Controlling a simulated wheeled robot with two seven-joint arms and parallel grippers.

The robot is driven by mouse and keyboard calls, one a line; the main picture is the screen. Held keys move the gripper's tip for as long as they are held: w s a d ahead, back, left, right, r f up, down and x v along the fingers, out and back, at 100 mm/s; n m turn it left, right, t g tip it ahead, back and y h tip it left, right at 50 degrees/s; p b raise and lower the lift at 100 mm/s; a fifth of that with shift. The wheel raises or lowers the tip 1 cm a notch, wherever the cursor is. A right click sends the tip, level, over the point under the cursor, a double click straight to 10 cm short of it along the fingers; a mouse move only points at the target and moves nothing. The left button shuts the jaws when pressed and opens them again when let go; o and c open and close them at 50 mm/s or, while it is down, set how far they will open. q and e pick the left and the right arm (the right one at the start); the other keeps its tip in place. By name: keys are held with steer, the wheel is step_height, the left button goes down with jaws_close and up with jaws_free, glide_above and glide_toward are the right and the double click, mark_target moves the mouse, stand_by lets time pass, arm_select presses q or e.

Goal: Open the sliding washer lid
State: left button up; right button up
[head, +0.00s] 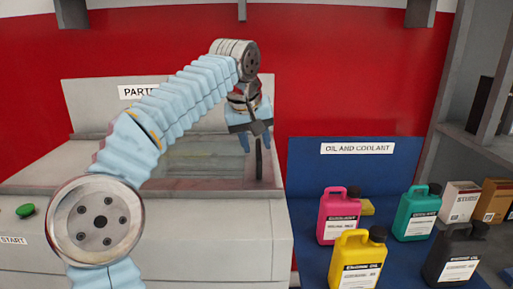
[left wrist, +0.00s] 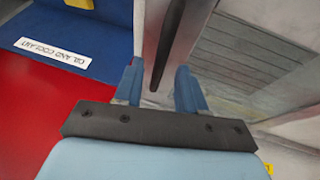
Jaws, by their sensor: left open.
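The parts washer (head: 215,225) is a pale grey cabinet at the left of the head view. Its lid (head: 205,160) is a see-through panel on top, partly hidden by my left arm, and it looks closed. A dark upright handle (head: 259,160) stands at the lid's right end. My left gripper (head: 256,143) is open at the handle's top, pointing down. In the left wrist view the dark handle (left wrist: 168,40) runs between the two blue fingers of the gripper (left wrist: 158,88), with gaps on both sides. I cannot tell how deep it sits between them. My right gripper is not in view.
A blue table (head: 305,200) right of the washer holds pink (head: 338,218), yellow (head: 358,262), teal (head: 415,215) and black (head: 455,258) bottles, and boxes (head: 460,200). A red wall (head: 350,80) stands behind. A green start button (head: 25,210) is on the washer's front left.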

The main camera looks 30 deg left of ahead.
arm_select(q)
steer(key=shift+w+f, duration=0.15)
steer(key=shift+f, duration=0.2)
jaws_close()
